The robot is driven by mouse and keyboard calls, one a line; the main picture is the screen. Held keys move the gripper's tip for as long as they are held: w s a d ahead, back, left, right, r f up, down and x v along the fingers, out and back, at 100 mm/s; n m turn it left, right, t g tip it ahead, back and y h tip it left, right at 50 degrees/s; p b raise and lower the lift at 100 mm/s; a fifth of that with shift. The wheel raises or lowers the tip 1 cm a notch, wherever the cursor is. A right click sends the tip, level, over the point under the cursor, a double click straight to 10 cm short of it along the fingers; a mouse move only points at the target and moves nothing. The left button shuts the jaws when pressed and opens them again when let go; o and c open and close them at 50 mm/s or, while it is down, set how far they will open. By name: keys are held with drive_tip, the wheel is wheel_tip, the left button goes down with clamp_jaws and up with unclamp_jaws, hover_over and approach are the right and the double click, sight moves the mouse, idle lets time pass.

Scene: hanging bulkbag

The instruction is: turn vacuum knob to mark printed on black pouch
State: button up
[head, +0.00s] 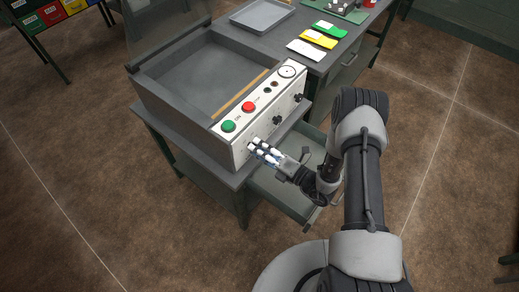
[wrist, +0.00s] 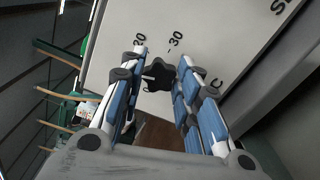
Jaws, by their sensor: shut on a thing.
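The vacuum sealer's white front panel (head: 240,138) carries black knobs in a row, two of them visible to the right of my gripper: a middle knob (head: 277,120) and a right knob (head: 298,98). My gripper (head: 260,148) is at the panel's lower left and hides what it holds there in the head view. In the wrist view my gripper (wrist: 161,62) is closed around a black knob (wrist: 158,76), with printed numbers around it, "30" among them. The knob's name is not readable. A pouch with a white label (head: 305,48) lies on the bench; its mark is too small to read.
A green button (head: 228,126) and a red button (head: 249,107) sit above the knobs, with a round gauge (head: 287,71) at right. A yellow pouch (head: 319,38) and a green pouch (head: 331,29) lie behind. An open drawer (head: 283,197) is below my gripper.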

drive_tip(key=shift+f+m, duration=0.15)
drive_tip(key=shift+m, duration=4.05)
drive_tip(key=o, duration=1.1)
drive_tip(key=shift+c, duration=0.2)
drive_tip(key=v, duration=1.2)
drive_tip(key=shift+s, duration=0.1)
